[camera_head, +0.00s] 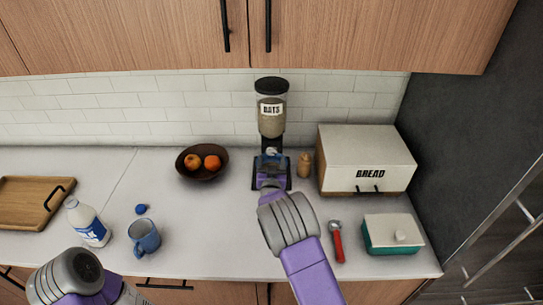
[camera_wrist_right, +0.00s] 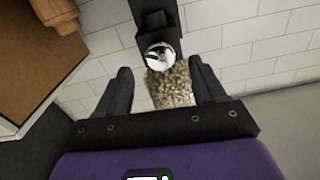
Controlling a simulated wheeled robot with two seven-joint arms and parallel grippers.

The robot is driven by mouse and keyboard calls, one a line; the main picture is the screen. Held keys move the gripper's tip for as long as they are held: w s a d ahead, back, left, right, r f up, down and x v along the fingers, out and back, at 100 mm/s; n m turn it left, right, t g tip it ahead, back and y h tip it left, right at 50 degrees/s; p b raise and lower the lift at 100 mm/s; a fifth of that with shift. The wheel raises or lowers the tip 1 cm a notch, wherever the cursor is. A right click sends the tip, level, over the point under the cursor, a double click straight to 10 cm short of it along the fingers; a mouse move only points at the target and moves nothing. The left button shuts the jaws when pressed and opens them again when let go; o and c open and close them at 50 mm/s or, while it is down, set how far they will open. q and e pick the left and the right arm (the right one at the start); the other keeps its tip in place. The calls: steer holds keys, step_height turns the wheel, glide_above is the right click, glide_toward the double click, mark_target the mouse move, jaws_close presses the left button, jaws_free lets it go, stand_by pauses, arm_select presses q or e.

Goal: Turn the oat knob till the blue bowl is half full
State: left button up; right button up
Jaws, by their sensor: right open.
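The oat dispenser (camera_head: 271,108) stands against the tiled wall, its clear canister labelled OATS with oats inside. In the right wrist view, its round silver knob (camera_wrist_right: 160,57) shows beyond the fingertips, near the middle between them, with oats (camera_wrist_right: 172,88) visible in the canister. My right gripper (camera_head: 271,168) is in front of the dispenser; in the wrist view the gripper (camera_wrist_right: 161,72) is open with nothing gripped. My left gripper is out of view.
A bread box (camera_head: 350,143) and small wooden shaker (camera_head: 305,165) stand right of the dispenser; a fruit bowl (camera_head: 183,174) is left. A mug (camera_head: 144,238), milk bottle (camera_head: 88,222), red-handled tool (camera_head: 338,245) and teal dish (camera_head: 390,245) stand nearer the front.

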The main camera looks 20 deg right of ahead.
mark_target(271, 152)
steer(key=shift+x, duration=1.7)
steer(key=c, duration=1.1)
steer(key=shift+o, duration=0.2)
steer(key=shift+f+m+b, duration=0.1)
steer(key=shift+m+b, duration=0.2)
steer(key=shift+b, duration=0.2)
steer(key=m+b, duration=0.8)
steer(key=b, duration=0.5)
steer(key=shift+f+m, duration=0.1)
steer(key=shift+m, duration=0.2)
steer(key=shift+m+b, duration=1.4)
steer(key=shift+b, duration=0.15)
steer(key=shift+r, duration=0.25)
